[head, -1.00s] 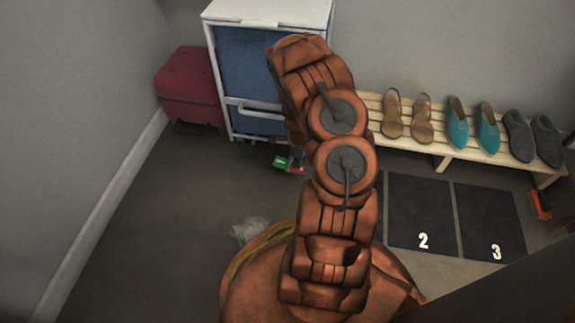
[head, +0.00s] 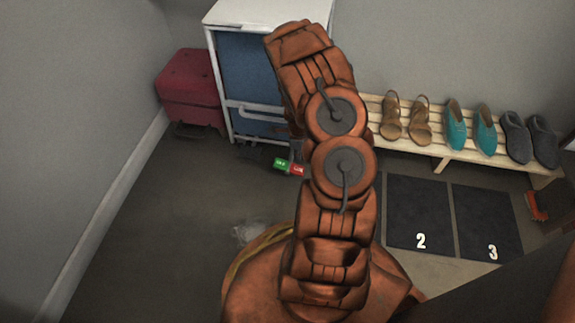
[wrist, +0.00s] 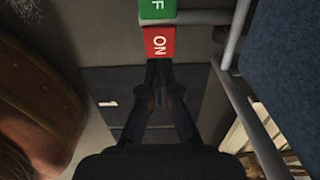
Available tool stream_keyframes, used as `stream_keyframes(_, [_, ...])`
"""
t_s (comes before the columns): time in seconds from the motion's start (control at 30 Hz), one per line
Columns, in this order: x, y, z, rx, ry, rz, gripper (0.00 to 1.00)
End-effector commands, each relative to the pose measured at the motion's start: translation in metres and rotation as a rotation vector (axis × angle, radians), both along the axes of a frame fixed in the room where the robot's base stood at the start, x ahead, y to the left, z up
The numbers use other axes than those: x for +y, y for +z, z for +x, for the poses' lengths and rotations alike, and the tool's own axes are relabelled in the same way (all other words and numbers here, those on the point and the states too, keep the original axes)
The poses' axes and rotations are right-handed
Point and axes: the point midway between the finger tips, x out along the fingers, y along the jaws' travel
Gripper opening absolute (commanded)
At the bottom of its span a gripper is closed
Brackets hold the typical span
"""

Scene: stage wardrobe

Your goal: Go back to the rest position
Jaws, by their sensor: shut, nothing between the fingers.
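My arm (head: 330,190) reaches up the middle of the head view, towards the blue and white cabinet. My gripper (wrist: 160,90) shows in the wrist view with its dark fingers together and nothing held. A block with a green part and a red part marked "ON" (wrist: 160,42) lies just beyond the fingertips in that view; I cannot tell whether they touch it. In the head view the green and red block (head: 288,167) shows low in front of the cabinet (head: 250,75). My gripper is mostly hidden behind my arm there.
A slatted wooden bench (head: 440,162) at the right holds several shoes. Dark mats (head: 420,205) marked 2 and 3 lie before it. A red case (head: 190,90) stands left of the cabinet. A pale crumpled thing (head: 247,232) is on the floor. The left floor is open.

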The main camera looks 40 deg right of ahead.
Motion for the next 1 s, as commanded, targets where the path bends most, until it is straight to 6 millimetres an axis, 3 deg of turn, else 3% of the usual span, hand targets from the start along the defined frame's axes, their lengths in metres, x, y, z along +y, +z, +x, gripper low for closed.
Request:
stream_keyframes(0.2, [0.0, 0.014, 0.0, 0.0, 0.001, 0.0, 0.0])
stream_keyframes(0.8, [0.001, 0.015, 0.0, 0.001, 0.003, 0.002, 0.0])
stream_keyframes(0.93, [0.005, 0.038, 0.002, 0.002, 0.044, 0.0, 0.0])
stream_keyframes(1.0, [0.01, 0.064, 0.005, 0.005, 0.092, -0.001, 0.0])
